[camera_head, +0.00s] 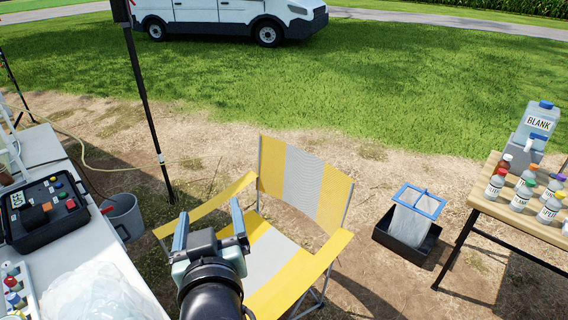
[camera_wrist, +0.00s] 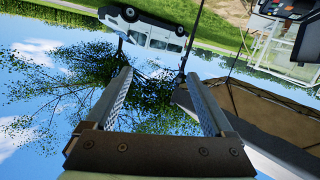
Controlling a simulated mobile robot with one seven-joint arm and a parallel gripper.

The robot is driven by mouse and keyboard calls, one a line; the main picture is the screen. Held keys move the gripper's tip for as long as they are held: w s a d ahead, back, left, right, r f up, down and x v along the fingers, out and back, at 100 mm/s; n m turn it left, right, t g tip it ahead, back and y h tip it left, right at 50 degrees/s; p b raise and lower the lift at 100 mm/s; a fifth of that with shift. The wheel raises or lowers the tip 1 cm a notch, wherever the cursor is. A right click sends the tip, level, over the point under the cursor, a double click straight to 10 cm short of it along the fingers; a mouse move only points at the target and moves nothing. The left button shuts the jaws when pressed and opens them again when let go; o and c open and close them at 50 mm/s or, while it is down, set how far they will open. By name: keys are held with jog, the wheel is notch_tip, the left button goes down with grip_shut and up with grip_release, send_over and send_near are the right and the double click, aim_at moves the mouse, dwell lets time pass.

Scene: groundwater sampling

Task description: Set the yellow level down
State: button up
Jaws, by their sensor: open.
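I do not see a yellow level in either view. My gripper (camera_head: 209,208) is in the lower middle of the head view, in front of a yellow-and-white striped folding chair (camera_head: 303,182). Its two fingers are spread wide apart with nothing between them. In the wrist view my gripper (camera_wrist: 158,75) also shows open and empty, pointing at trees, sky and a van that appear upside down.
A white table (camera_head: 88,258) with a black control case (camera_head: 45,212) stands at left, a grey bucket (camera_head: 124,216) beside it. At right are a black bin (camera_head: 386,228) and a wooden table (camera_head: 488,205) with several bottles. A thin pole (camera_head: 146,95) stands behind the bucket.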

jog(key=d+r+m+t+h, duration=0.1)
jog(key=d+r+t, duration=0.2)
jog(key=r, duration=0.6)
jog(key=d+r+m+t, duration=0.1)
jog(key=d+r+t, duration=0.15)
jog(key=r, duration=0.65)
jog(key=s+d+r+m+t+h, duration=0.1)
jog(key=s+d+r+t, duration=0.2)
jog(key=r, duration=0.6)
jog(key=s+d+r+m+t+h, duration=0.2)
jog(key=s+d+r, duration=0.3)
jog(key=s+r, duration=0.3)
jog(key=shift+r+t+h, duration=0.3)
jog(key=shift+r+t, duration=0.2)
jog(key=shift+t, duration=0.25)
